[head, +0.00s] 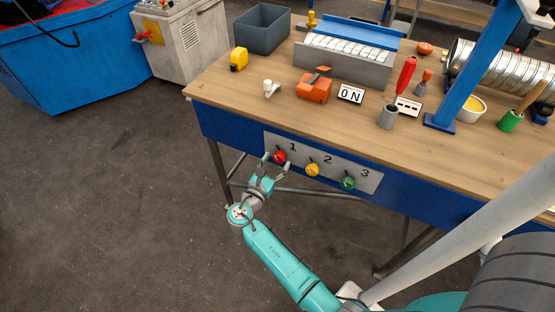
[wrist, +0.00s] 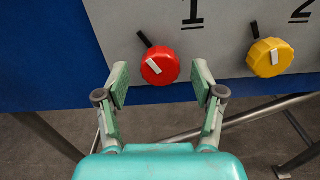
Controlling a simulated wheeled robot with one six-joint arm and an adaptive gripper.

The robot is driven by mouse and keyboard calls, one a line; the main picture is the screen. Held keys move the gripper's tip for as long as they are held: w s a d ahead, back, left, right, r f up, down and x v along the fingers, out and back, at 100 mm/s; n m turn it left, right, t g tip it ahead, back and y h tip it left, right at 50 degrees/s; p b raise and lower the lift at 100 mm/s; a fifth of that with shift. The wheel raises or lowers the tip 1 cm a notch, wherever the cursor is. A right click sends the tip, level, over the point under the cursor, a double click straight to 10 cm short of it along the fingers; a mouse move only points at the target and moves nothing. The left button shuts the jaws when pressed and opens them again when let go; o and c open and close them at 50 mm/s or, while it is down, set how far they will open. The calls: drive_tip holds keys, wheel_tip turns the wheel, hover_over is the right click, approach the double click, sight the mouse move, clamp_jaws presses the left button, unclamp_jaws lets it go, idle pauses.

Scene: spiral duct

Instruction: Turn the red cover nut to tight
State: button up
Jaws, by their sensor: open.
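The red cover nut (head: 280,156) is at the left end of a grey panel on the bench's blue front, by the number 1. In the wrist view the red nut (wrist: 167,72) is a round ribbed knob with a short white bar on its face.
A yellow nut (head: 312,170) by number 2 and a green nut (head: 347,183) by number 3 sit to the right on the panel (head: 372,186). The wooden bench top (head: 240,95) above holds tools and boxes. Bench legs stand below; the floor left is clear.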

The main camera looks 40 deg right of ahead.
drive_tip(key=shift+x, duration=0.85)
drive_tip(key=shift+c, duration=0.3)
drive_tip(key=c, duration=1.1)
